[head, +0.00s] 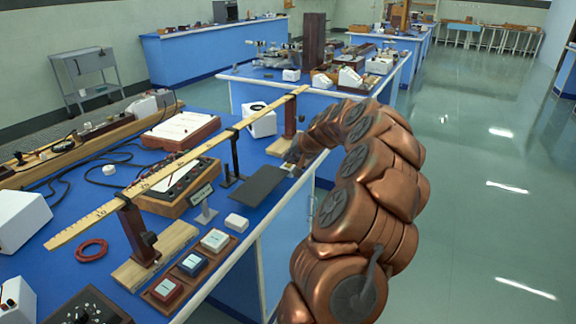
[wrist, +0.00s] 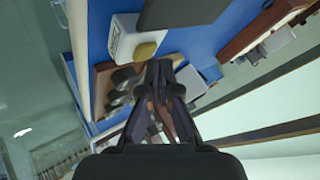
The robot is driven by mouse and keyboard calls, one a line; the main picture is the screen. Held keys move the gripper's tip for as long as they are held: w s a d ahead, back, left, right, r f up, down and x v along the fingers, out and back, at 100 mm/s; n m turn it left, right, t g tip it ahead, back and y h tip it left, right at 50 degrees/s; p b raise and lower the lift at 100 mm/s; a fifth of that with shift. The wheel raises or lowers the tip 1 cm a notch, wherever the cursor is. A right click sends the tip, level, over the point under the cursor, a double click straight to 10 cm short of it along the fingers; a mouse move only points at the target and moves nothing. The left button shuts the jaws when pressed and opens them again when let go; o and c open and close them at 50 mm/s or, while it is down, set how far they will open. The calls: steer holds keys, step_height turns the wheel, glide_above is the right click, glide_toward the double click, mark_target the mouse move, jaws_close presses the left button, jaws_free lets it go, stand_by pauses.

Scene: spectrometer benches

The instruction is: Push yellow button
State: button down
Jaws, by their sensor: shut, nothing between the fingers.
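A yellow, rounded button (wrist: 146,50) sits on the side of a small white box (wrist: 124,38) in the wrist view. My gripper (wrist: 159,68) is shut and empty, with its fingertips just below and right of the button in that picture. I cannot tell whether they touch it. In the head view my gripper (head: 293,156) is small and low over the blue bench's right edge, beside a small pale box (head: 290,168). The button's face is hard to make out there.
A dark flat plate (head: 256,185) lies left of my gripper on the blue bench (head: 232,200). A long wooden rule (head: 190,156) on posts spans the bench. Several small boxes stand at the front. Open floor (head: 480,190) lies to the right.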

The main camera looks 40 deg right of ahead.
mark_target(290, 165)
steer(key=shift+r, duration=0.35)
steer(key=shift+r+p, duration=0.85)
steer(key=shift+r, duration=1.65)
